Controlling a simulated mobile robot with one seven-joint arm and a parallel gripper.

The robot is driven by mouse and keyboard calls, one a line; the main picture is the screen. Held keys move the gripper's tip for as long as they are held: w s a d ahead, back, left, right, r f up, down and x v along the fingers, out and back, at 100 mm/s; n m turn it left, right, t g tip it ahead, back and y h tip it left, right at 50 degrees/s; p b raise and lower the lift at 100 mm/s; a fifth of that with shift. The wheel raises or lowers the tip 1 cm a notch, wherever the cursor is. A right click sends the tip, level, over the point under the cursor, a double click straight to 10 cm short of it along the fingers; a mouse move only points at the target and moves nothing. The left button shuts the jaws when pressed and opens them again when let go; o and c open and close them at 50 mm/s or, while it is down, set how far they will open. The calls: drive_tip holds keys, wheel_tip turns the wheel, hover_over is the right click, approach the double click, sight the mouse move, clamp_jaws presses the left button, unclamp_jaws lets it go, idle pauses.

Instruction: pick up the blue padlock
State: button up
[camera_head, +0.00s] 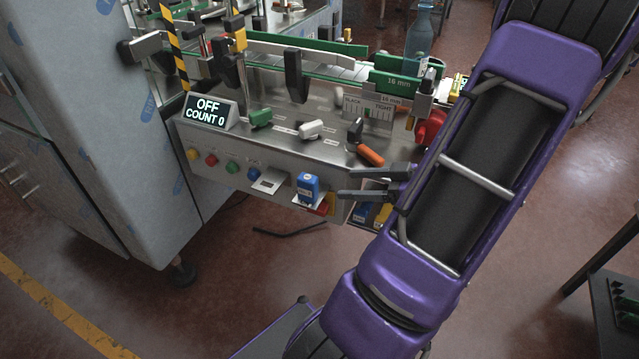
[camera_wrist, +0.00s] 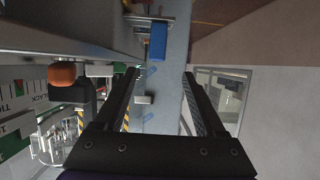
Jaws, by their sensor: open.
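The blue padlock (camera_head: 308,188) has a pale label and is at the front face of the machine's control panel, near its right end. A blue block that looks like the padlock (camera_wrist: 158,40) is in the upper middle of the wrist view, beyond the fingertips. My gripper (camera_head: 346,183) is open and empty, to the right of the padlock and apart from it. Its two dark fingers point left in the head view. In the wrist view my gripper (camera_wrist: 162,73) shows its spread fingers with nothing between them.
The control panel (camera_head: 265,145) carries levers, including an orange-tipped one (camera_head: 370,155) near my upper finger. Coloured buttons (camera_head: 211,160) line its front. Blue and yellow items (camera_head: 372,213) hang below my gripper. A blue bottle (camera_head: 419,40) stands behind. Open floor lies in front.

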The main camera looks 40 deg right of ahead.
sight(316, 187)
drive_tip(key=x, duration=0.3)
drive_tip(key=b+x, duration=0.1)
drive_tip(key=x, duration=0.2)
drive_tip(key=f+b+x, duration=0.1)
drive_tip(key=x, duration=0.2)
drive_tip(key=shift+w+d+f, duration=0.1)
drive_tip(key=shift+w+f, duration=0.1)
drive_tip(key=shift+f, duration=0.05)
drive_tip(key=shift+b+x, duration=1)
drive_tip(key=shift+x, duration=2)
drive_tip(key=shift+w+d+r, duration=0.1)
drive_tip(key=shift+d+r, duration=0.05)
clamp_jaws()
